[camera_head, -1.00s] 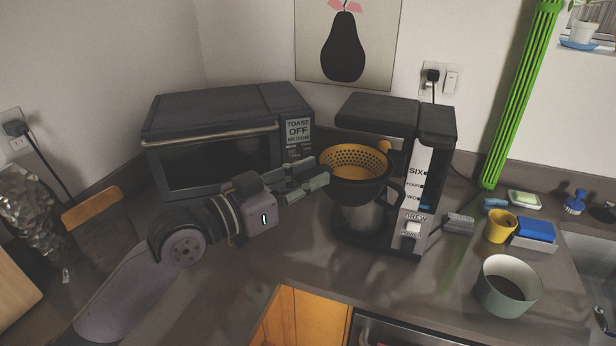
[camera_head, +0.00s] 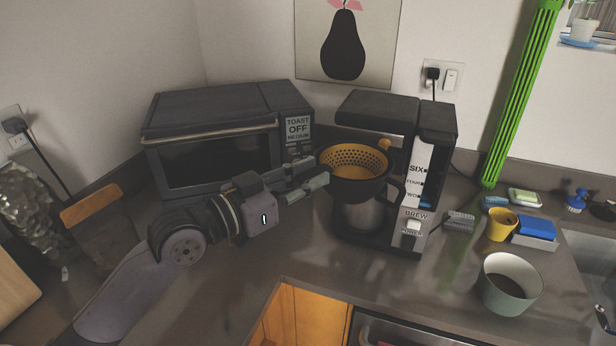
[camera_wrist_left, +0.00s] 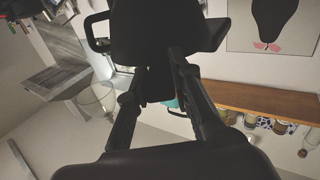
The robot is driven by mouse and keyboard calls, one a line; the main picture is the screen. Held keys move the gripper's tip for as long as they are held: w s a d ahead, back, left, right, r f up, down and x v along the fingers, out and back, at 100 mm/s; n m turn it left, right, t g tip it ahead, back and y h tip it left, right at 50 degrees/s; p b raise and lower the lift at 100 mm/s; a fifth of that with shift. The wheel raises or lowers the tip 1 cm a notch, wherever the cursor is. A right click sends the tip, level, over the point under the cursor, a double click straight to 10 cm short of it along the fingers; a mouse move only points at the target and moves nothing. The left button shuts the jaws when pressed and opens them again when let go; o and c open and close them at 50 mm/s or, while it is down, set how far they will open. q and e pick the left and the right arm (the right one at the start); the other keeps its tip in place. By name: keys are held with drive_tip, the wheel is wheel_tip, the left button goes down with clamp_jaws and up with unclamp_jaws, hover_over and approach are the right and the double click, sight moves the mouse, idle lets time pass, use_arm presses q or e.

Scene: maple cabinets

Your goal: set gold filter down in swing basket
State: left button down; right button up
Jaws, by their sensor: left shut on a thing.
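The gold filter (camera_head: 355,159) is a round, orange-gold perforated cup with a small upright tab on its right. It sits level within the dark round swing basket (camera_head: 358,190) at the front of the coffee maker. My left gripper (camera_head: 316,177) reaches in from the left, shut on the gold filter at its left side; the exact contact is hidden. In the left wrist view, my left gripper (camera_wrist_left: 160,72) has its fingers against dark parts, and no gold shows there. Whether the filter rests on the basket's bottom cannot be told. My right gripper is not in view.
The coffee maker (camera_head: 437,150) stands behind, with a carafe (camera_head: 362,216) below the basket. A toaster oven (camera_head: 220,160) is close behind my left arm.

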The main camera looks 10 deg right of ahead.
use_arm(q)
drive_tip(key=shift+f, duration=0.15)
drive_tip(key=c, duration=1.3)
unclamp_jaws()
drive_tip(key=shift+c, duration=0.2)
drive_tip(key=shift+a, duration=0.25)
drive_tip(key=v, duration=1.1)
drive_tip(key=shift+s+a, duration=0.2)
drive_tip(key=shift+a, duration=0.05)
drive_tip(key=shift+d, duration=0.1)
